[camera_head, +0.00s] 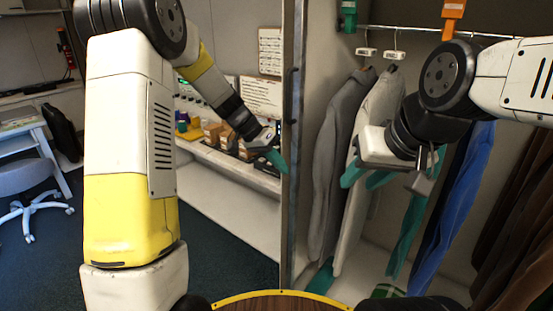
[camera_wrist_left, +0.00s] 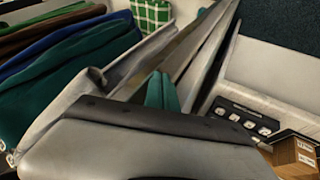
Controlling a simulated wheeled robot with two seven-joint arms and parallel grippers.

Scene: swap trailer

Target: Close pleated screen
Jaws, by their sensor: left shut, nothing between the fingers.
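The pleated screen appears to be the narrow upright panel (camera_head: 287,215) with a dark vertical strip at the wardrobe's left edge; its folds are hard to make out. Pale narrow panels (camera_wrist_left: 208,45), likely the same screen, run past the fingers in the left wrist view. My left gripper (camera_head: 277,160) is shut and empty, its teal fingertips close to the panel's left side; contact cannot be told. The fingers (camera_wrist_left: 162,90) show together in the left wrist view. My right gripper (camera_head: 362,182) is in front of the hanging clothes, its teal fingers apart and nothing seen between them.
Grey garments (camera_head: 340,150), a blue garment (camera_head: 465,190) and brown garments hang in the wardrobe. A counter (camera_head: 240,185) with small boxes stands left of the panel. An office chair (camera_head: 30,185) stands far left. A round wooden surface (camera_head: 280,303) is at the bottom.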

